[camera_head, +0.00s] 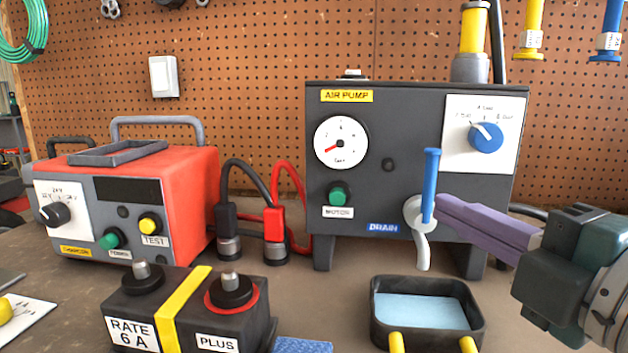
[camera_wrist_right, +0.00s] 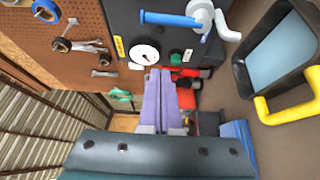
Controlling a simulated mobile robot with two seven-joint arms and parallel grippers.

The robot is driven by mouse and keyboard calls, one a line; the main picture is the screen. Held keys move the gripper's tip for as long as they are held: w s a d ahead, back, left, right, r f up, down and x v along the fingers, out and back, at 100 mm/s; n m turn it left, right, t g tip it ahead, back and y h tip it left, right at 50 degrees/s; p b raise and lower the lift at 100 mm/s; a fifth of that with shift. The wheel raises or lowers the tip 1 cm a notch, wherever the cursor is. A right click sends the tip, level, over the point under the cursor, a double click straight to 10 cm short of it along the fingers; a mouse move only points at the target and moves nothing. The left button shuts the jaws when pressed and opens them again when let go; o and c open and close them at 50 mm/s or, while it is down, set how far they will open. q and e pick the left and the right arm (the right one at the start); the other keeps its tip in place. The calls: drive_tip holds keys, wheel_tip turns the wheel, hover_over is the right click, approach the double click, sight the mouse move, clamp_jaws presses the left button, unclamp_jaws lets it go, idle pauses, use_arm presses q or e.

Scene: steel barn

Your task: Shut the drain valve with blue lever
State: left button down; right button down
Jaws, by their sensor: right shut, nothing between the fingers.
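The drain valve is on the lower front of the dark air pump box (camera_head: 290,160), beside the DRAIN label (camera_head: 384,228). Its blue lever (camera_head: 431,184) stands upright above a pale valve body (camera_head: 416,210) with a spout pointing down. The lever also shows in the right wrist view (camera_wrist_right: 172,20). My right gripper (camera_head: 440,207) has purple fingers pressed together and empty. In the head view its tips are just right of the lever's lower part; I cannot tell whether they touch it. The fingertips show in the wrist view (camera_wrist_right: 159,72), apart from the lever there. My left gripper is out of view.
A black tray (camera_head: 425,345) with a blue bottom and yellow handles stands below the spout. A red charger (camera_head: 190,190) is at left, with cables and clamps (camera_head: 274,235) beside it. A battery (camera_head: 190,310) stands in front. A pegboard wall is behind.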

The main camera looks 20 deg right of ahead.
sight(428, 189)
drive_tip(key=w+d+p, duration=0.1)
drive_tip(key=w+d, duration=0.3)
drive_tip(key=w, duration=0.4)
drive_tip(key=shift+w, duration=0.25)
idle(0.4)
